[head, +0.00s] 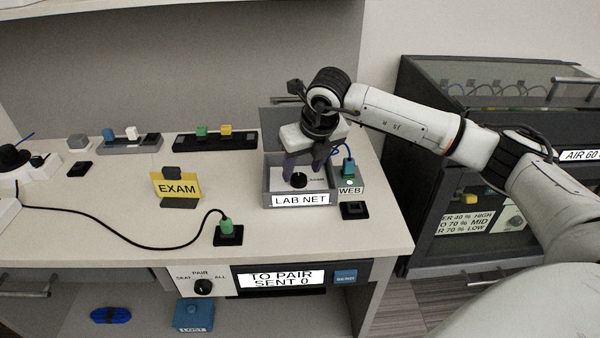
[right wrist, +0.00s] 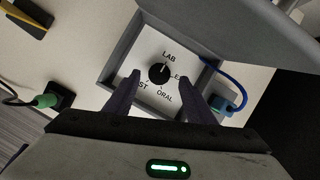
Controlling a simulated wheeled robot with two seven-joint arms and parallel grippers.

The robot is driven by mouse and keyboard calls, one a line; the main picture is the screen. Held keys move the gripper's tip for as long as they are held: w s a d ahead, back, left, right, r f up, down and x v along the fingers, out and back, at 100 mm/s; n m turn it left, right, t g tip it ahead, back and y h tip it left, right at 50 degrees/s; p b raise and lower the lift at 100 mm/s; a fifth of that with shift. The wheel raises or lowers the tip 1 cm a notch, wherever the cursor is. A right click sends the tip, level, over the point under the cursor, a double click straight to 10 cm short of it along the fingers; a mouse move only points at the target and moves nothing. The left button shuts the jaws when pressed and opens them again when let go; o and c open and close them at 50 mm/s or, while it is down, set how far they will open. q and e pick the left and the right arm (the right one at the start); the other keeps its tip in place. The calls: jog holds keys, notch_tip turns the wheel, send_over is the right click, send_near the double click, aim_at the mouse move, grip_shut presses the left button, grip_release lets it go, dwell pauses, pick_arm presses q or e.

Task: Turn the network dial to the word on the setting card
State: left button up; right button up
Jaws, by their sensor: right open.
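The network dial (head: 299,180) is a black round knob on a white plate inside the grey LAB NET box (head: 268,198). In the right wrist view the dial (right wrist: 158,73) has a pale mark that seems to point towards LAB. Words around it read LAB and ORAL; two others are partly hidden by my fingers. The yellow setting card (head: 177,187) reads EXAM and stands upright left of the box. My right gripper (head: 305,166) is open above the dial, with its dark fingers apart on either side of it in the right wrist view (right wrist: 161,82). My left gripper is out of view.
A raised grey lid stands behind the box. A WEB block (head: 349,190) with a blue plug adjoins its right side. A green plug (head: 227,228) with a black cable sits near the front edge. Below are another dial (head: 203,287) and a TO PAIR display (head: 281,279).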

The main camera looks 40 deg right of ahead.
aim_at(299, 177)
jog(key=shift+x, duration=1.6)
jog(key=shift+c, duration=0.5)
jog(key=shift+r, duration=0.1)
jog(key=c, duration=0.9)
